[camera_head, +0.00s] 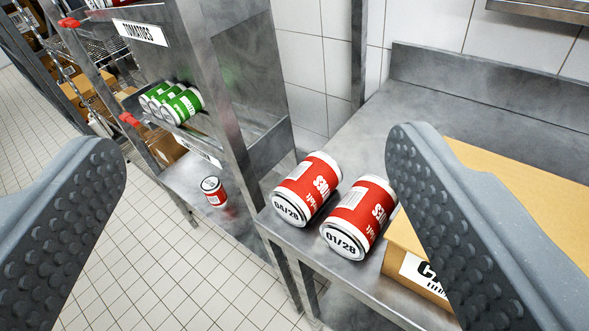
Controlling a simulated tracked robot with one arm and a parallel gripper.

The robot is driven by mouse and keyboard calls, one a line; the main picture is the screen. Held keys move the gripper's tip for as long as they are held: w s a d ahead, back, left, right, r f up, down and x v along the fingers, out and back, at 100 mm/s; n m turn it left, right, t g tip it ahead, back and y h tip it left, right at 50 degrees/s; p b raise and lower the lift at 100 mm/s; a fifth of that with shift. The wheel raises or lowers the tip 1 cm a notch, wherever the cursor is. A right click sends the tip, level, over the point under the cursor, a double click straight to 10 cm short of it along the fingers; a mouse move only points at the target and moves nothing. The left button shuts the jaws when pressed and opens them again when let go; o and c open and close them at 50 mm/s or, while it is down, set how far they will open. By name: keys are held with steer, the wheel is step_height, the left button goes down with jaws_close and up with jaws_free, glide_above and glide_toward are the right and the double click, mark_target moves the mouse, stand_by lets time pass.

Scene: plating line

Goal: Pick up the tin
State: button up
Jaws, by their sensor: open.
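Two red and white tins lie on their sides on the steel counter (359,135). The left tin (308,188) has "04/28" on its end, and the right tin (361,216) has "01/28". A third red tin (213,192) stands upright on a lower steel surface to the left. My gripper (255,200) is open and empty, with one finger at the left edge of the view and the other at the right. The two lying tins show between the fingers, nearer the right finger, which hides part of the counter and a box.
A cardboard box (400,262) sits on the counter right of the tins. A steel rack (215,75) labelled "TOMATOES" stands left of them, with several green tins (183,106) on its shelf. White tiled floor (140,265) lies open at the lower left.

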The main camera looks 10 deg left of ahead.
steer(key=w+a+f+m+t+y+p, duration=0.1)
steer(key=w+a+f+m+t+p, duration=0.25)
steer(key=w, duration=0.65)
steer(key=m+g+h+p, duration=0.55)
steer(key=h+p, duration=0.55)
steer(key=h, duration=0.3)
glide_toward(360, 217)
step_height(360, 217, down, 3)
steer(key=a, duration=0.1)
steer(key=b+x, duration=0.2)
steer(key=x, duration=1)
steer(key=shift+w+d+f, duration=0.1)
steer(key=shift+w, duration=0.2)
steer(key=c, duration=1.1)
steer(key=shift+o, duration=0.2)
